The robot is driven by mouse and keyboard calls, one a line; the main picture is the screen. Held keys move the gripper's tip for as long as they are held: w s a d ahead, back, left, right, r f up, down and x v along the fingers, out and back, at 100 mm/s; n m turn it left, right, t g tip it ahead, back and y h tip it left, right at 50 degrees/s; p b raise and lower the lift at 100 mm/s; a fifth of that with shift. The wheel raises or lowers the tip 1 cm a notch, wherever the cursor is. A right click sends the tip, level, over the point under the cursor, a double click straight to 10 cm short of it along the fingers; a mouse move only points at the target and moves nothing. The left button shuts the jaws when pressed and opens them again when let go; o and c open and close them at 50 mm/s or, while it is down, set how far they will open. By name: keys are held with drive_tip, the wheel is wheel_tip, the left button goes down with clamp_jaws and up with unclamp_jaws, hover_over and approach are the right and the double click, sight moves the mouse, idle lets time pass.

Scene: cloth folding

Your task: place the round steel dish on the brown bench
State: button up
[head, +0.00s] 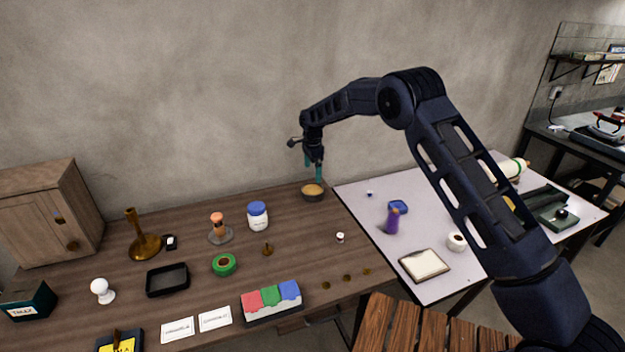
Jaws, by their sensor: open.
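A small round dish (313,194), dark outside and tan inside, sits at the back right corner of the brown bench (200,285); it is likely the round steel dish, though its metal is hard to tell at this size. My gripper (314,173) points down just above the dish with its teal fingers apart. It is open, and nothing shows held between the fingers. I cannot tell whether the fingertips touch the dish's rim.
A white table (365,205) adjoins the bench on the right, with a purple bottle (391,221) and a framed tray (425,266). A blue-lidded jar (258,217), a brass candlestick (143,240) and a black tray (167,280) stand on the bench. The wall is close behind.

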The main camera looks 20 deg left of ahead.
drive_tip(key=shift+r, duration=0.9)
drive_tip(key=shift+d, duration=0.1)
